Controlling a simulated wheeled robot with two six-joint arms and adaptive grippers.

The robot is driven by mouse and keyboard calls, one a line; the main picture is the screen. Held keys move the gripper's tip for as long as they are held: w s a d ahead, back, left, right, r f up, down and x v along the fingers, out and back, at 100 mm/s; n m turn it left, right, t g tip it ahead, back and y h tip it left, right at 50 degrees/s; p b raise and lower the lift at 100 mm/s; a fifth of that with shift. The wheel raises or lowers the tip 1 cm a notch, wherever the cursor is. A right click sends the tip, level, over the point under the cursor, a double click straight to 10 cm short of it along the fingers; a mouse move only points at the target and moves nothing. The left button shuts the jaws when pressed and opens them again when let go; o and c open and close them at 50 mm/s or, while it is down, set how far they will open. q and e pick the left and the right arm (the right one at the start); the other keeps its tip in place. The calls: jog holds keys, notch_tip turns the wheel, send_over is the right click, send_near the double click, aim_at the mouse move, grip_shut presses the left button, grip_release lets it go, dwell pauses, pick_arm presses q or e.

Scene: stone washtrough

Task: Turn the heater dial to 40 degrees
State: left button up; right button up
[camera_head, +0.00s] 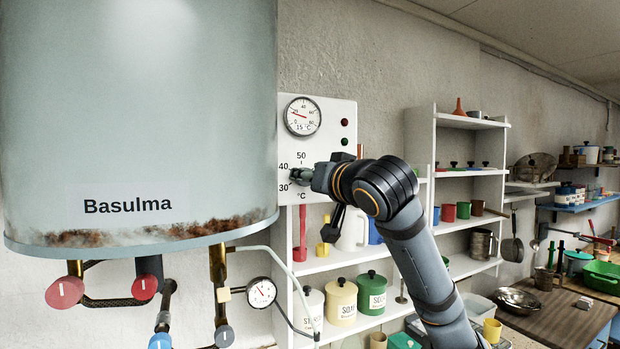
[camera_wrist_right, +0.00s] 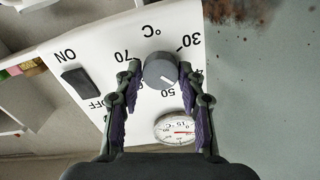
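The heater dial (camera_wrist_right: 160,69) is a round grey knob on the white control panel (camera_head: 330,112). In the right wrist view its white pointer mark lies between 50 and the partly hidden 40. My right gripper (camera_wrist_right: 160,75) has one fingertip on each side of the dial, and both appear to touch it. In the head view my right gripper (camera_head: 301,175) reaches the panel from the right and covers the knob; 30, 40 and 50 show around it. My left gripper is not in view.
The heater tank (camera_head: 140,120) stands left of the panel. A thermometer gauge (camera_head: 303,116) sits above the dial, with an ON/OFF switch (camera_wrist_right: 80,83) beside it. Red valve knobs (camera_head: 64,292) hang below the tank. White shelves (camera_head: 470,124) with cups and canisters stand behind my arm.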

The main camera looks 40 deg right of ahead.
jog(key=o, duration=0.3)
jog(key=shift+d, duration=0.1)
jog(key=shift+o, duration=0.2)
jog(key=shift+r, duration=0.1)
